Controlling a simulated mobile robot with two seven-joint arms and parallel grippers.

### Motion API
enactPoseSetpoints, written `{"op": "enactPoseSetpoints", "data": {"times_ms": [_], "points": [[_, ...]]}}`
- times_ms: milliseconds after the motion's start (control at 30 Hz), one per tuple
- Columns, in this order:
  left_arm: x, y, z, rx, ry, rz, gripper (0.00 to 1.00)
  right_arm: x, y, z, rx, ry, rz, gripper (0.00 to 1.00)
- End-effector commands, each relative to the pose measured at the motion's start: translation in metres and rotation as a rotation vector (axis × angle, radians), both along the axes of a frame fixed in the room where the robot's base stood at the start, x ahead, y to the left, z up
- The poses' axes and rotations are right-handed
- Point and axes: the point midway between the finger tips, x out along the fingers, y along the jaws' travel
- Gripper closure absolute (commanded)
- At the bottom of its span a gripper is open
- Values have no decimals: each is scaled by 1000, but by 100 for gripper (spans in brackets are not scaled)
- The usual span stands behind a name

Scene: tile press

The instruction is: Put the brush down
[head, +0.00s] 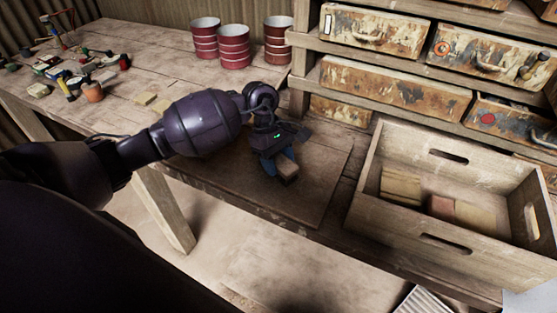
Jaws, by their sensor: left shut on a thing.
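My left gripper (278,163) reaches in from the left, pointing down over the workbench, and is shut on the brush (288,171). The brush shows as a small pale brown block between the blue fingertips; the gripper hides part of it, and its bristles cannot be made out. It is low over a flat brown board (318,203) on the bench; I cannot tell whether it touches the board. My right gripper is not in view.
A wooden crate (362,208) with several tile-like blocks stands at right. Shelves with worn drawers (375,32) rise behind. Small clutter (93,90) covers the bench's left end. The board around the brush is clear.

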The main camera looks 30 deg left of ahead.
Motion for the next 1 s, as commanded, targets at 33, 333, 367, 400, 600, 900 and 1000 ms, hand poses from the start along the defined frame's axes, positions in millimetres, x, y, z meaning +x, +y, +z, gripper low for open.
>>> {"op": "enactPoseSetpoints", "data": {"times_ms": [33, 333, 367, 400, 600, 900, 1000], "points": [[0, 0, -1, 0, 0, 0, 70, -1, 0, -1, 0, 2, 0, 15], [0, 0, -3, 0, 0, 0, 26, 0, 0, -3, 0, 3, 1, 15], [0, 0, -3, 0, 0, 0, 26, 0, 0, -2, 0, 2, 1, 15], [0, 0, -3, 0, 0, 0, 26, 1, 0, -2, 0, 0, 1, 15], [0, 0, -2, 0, 0, 0, 26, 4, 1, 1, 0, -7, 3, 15], [4, 12, 28, 3, -3, 1, 26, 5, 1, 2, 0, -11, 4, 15], [7, 19, 46, 3, -3, 0, 26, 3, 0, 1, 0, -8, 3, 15]]}}
